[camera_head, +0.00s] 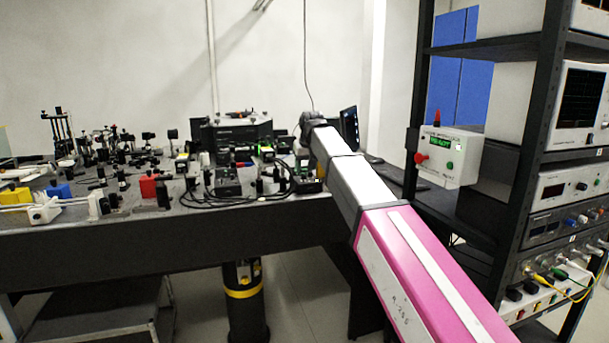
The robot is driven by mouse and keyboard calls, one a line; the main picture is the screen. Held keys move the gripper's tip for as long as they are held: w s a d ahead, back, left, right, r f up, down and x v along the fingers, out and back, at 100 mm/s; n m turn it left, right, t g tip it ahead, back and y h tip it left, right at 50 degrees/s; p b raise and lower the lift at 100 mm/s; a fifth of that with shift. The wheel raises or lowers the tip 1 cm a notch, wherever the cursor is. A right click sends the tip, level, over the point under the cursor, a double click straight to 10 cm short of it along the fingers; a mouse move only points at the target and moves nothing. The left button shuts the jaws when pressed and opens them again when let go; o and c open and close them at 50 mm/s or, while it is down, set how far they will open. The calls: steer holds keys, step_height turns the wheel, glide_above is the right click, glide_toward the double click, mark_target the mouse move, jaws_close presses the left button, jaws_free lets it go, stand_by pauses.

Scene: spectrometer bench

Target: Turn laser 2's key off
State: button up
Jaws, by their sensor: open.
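My arm reaches from the lower right up to the optical bench (120,245). My gripper (307,128) is at its far end, small and dark, over the bench's right part. The jaws are open, but the fingertips are mostly hidden and I see nothing held. Small dark boxes with cables (228,183) stand just left of and below the gripper. I cannot tell which unit is laser 2, and no key can be made out at this distance.
A white control box (450,157) with a green display, red and green buttons and a red beacon is on the right. A black rack (538,150) of instruments stands beside it. Optics crowd the bench's left. A dark instrument (237,133) stands at the back. Floor shows below the bench.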

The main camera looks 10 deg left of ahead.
mark_target(304, 182)
steer(key=shift+x, duration=2.1)
jaws_close()
